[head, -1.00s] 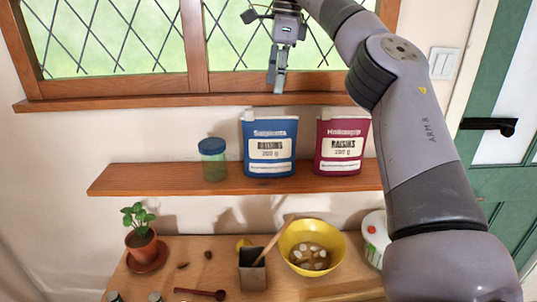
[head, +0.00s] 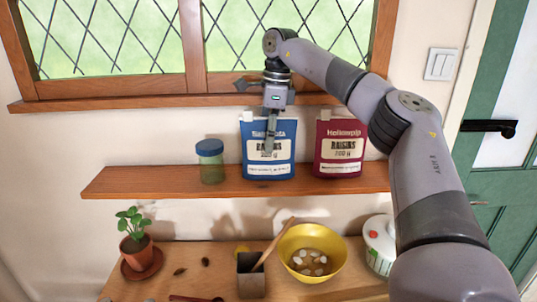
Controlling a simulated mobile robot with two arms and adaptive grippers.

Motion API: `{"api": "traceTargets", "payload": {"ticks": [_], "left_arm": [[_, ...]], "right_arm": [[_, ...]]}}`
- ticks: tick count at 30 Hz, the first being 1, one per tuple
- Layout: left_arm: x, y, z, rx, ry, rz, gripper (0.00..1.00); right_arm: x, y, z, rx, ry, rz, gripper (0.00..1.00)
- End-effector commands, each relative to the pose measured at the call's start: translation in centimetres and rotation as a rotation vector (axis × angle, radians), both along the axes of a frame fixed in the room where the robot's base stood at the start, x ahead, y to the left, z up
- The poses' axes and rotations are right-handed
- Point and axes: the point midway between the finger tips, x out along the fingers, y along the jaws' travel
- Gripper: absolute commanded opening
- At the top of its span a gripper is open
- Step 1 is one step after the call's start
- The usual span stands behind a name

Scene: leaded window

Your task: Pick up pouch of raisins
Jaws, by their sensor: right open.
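Two pouches labelled raisins stand upright on the wooden shelf (head: 130,182). The blue pouch (head: 283,157) is left of the dark red pouch (head: 338,155). My right gripper (head: 268,146) points down in front of the blue pouch, with its fingers overlapping the pouch's top and label in the head view. It is open and holds nothing. The fingers line up one behind the other, so the gap between them is hard to see. I cannot tell whether they touch the pouch. My left gripper is not in view.
A blue-lidded jar (head: 210,163) stands left of the blue pouch. The window sill (head: 100,103) is above the shelf. Below, a table holds a potted plant (head: 136,243), a square pot (head: 250,277), a yellow bowl (head: 312,243) and a white container (head: 379,247). The shelf's left end is clear.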

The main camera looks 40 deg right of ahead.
Motion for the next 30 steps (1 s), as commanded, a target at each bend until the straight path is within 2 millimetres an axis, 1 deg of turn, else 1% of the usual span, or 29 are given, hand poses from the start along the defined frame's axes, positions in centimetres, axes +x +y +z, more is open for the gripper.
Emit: {"api": "traceTargets", "payload": {"ticks": [3,9,10,30], "left_arm": [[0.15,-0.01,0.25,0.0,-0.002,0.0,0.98],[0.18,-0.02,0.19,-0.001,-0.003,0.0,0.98],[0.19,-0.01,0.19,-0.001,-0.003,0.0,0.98],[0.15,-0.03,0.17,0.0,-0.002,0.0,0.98]], "right_arm": [[0.0,0.05,-0.73,0.002,0.0,-0.002,0.58],[0.04,0.08,-0.84,0.001,0.0,-0.001,0.58],[0.04,0.08,-0.83,0.001,0.0,-0.001,0.57],[0.05,0.09,-0.78,0.001,-0.001,-0.001,0.12]]}}
